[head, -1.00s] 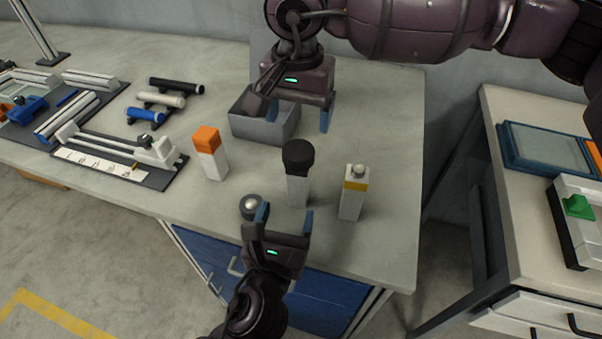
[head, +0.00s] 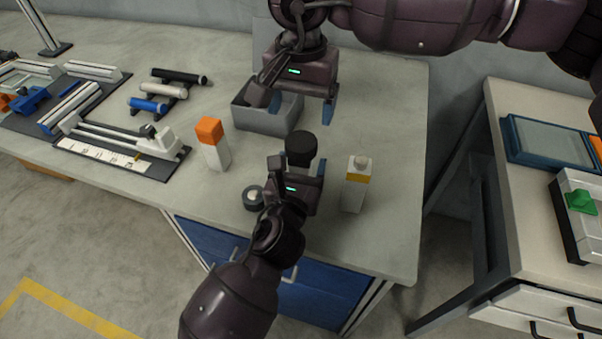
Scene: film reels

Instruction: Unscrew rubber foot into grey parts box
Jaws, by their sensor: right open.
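The black rubber foot (head: 301,147) sits on top of a white upright block on the bench. That block is mostly hidden behind my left gripper (head: 298,166). The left fingers are apart, one at each side of the block just below the foot; contact is not clear. The grey parts box (head: 262,118) stands open behind, towards the back of the bench. My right gripper (head: 301,106) is open and empty, pointing down over the right side of the box area, behind and above the foot. The inside of the box is partly hidden.
An orange-topped white block (head: 212,145) stands left, and a yellow-banded white block (head: 355,184) stands right. A small dark round piece (head: 253,197) lies left of my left gripper. Rods and a rail fixture (head: 115,140) occupy the left bench. The bench's right edge is clear.

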